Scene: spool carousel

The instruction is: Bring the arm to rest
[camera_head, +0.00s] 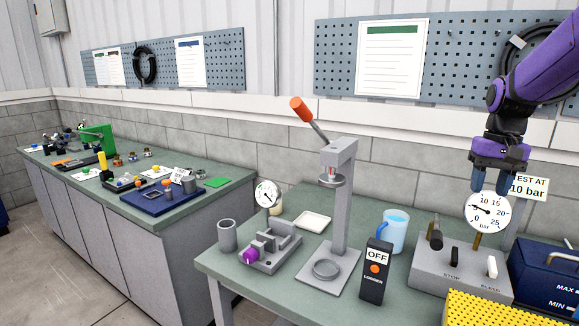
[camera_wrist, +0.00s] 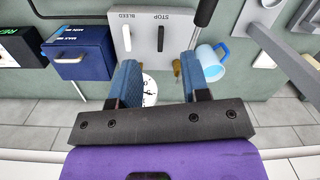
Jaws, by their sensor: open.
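My purple arm reaches in from the upper right in the head view. My gripper (camera_head: 492,190) points down just above and behind the round pressure gauge (camera_head: 488,212) on the grey test block (camera_head: 450,270). In the wrist view my gripper (camera_wrist: 155,75) has its two blue fingers spread apart. Part of the white gauge dial (camera_wrist: 150,88) shows between them, with a brass fitting (camera_wrist: 177,67) near the right finger. I see nothing held in the jaws. Whether a finger touches the gauge cannot be told.
A "TEST AT 10 bar" sign (camera_head: 530,187) stands close beside my gripper. A blue box (camera_head: 548,275), a yellow mat (camera_head: 490,309), a light blue mug (camera_head: 393,232), a logger box (camera_head: 376,270) and a lever press (camera_head: 338,200) crowd the bench. The pegboard (camera_head: 455,60) is behind.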

